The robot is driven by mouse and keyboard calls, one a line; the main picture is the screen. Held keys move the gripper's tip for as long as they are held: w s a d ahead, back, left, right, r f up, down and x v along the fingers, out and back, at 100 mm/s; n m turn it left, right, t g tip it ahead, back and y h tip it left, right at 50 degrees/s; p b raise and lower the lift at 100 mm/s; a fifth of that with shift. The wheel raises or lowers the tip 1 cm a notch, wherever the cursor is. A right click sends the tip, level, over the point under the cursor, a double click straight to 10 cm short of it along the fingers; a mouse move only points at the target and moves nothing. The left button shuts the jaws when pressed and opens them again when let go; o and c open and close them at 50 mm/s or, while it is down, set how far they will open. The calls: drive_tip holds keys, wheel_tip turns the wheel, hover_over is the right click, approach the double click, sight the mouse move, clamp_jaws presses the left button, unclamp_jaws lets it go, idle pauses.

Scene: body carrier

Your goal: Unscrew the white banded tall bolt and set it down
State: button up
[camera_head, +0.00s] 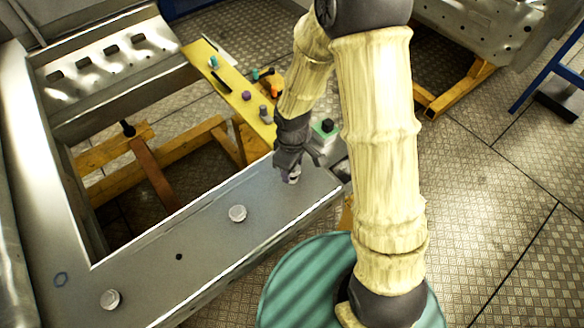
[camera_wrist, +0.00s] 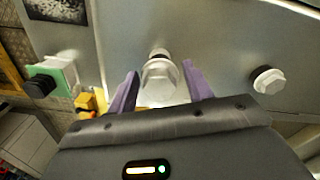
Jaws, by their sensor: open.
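A pale tall bolt (camera_wrist: 159,82) with a hex head stands on the grey metal frame, between the two purple fingers of my gripper (camera_wrist: 160,68) in the wrist view. The fingers are apart, with a visible gap on each side of the bolt. I cannot make out its band clearly. In the head view my gripper (camera_head: 289,166) is low over the frame's right end and hides most of this bolt (camera_head: 294,178). The grey frame (camera_head: 200,235) runs from lower left to centre.
Two other pale bolts (camera_head: 238,213) (camera_head: 110,299) stand along the frame; the nearer one shows right in the wrist view (camera_wrist: 268,81). A green block with a black knob (camera_head: 326,127) is beside my gripper. A yellow board (camera_head: 225,82) with small coloured pieces lies behind.

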drive_tip(key=shift+m, duration=0.8)
drive_tip(key=shift+m+b, duration=0.65)
drive_tip(key=shift+m, duration=1.05)
drive_tip(key=c, duration=0.6)
drive_tip(key=shift+n, duration=0.9)
drive_tip(key=shift+n+p, duration=0.45)
drive_tip(key=shift+n, duration=0.35)
